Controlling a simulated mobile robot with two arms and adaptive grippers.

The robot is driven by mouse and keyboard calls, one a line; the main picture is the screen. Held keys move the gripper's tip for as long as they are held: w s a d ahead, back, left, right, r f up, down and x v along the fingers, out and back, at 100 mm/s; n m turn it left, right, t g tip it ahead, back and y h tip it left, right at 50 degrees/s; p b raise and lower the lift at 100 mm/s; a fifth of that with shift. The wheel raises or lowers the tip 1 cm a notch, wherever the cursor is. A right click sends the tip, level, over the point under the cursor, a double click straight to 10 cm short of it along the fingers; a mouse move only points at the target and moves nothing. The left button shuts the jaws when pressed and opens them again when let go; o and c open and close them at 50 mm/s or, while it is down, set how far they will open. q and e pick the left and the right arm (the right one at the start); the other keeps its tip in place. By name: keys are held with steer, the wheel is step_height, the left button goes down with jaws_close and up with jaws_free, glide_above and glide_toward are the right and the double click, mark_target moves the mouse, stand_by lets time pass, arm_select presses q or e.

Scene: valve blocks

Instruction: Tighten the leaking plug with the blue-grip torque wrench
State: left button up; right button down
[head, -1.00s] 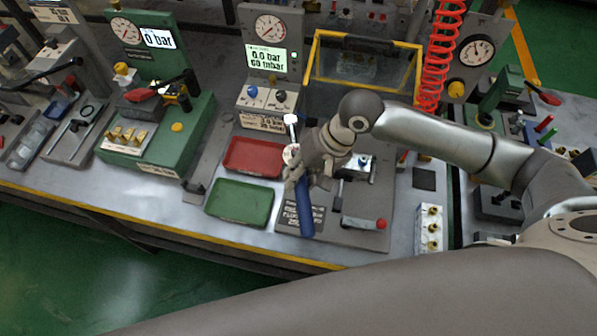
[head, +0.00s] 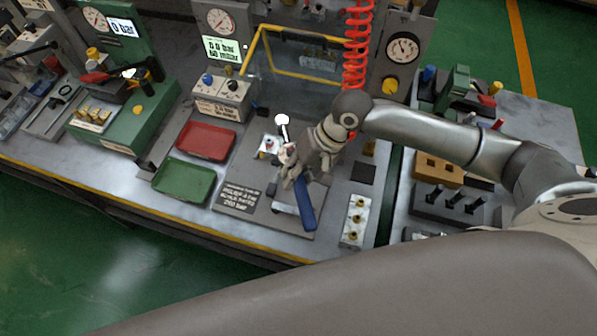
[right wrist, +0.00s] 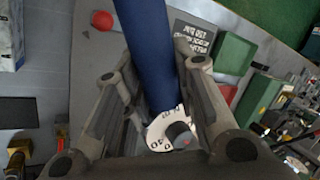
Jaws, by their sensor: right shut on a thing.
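The torque wrench with its blue grip (head: 305,205) is in my right gripper (head: 296,172), which is shut on it above the fixture plate (head: 245,186). The blue grip slants down toward the bench front, and a white end (head: 282,120) sticks up behind the fingers. In the right wrist view the blue grip (right wrist: 150,50) runs up between the fingers (right wrist: 165,115), with a white numbered ring (right wrist: 160,128) and a grey cap below. A small pale block (head: 268,146) with a blue part stands left of the gripper. I cannot make out the leaking plug. My left gripper is out of view.
Red (head: 206,141) and green (head: 184,180) trays lie to the left. A gauge panel (head: 220,30), clear yellow-framed guard (head: 290,85) and red coiled hose (head: 356,50) stand behind. A white block with brass fittings (head: 354,222) is to the right.

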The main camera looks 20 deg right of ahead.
steer(key=shift+r+p, duration=0.2)
steer(key=shift+p, duration=0.6)
step_height(320, 180, down, 2)
steer(key=shift+f+b, duration=0.1)
steer(key=shift+b, duration=0.45)
step_height(320, 180, down, 3)
steer(key=shift+r+b, duration=0.1)
steer(key=shift+b, duration=0.35)
steer(key=shift+p, duration=0.65)
steer(key=shift+p, duration=0.35)
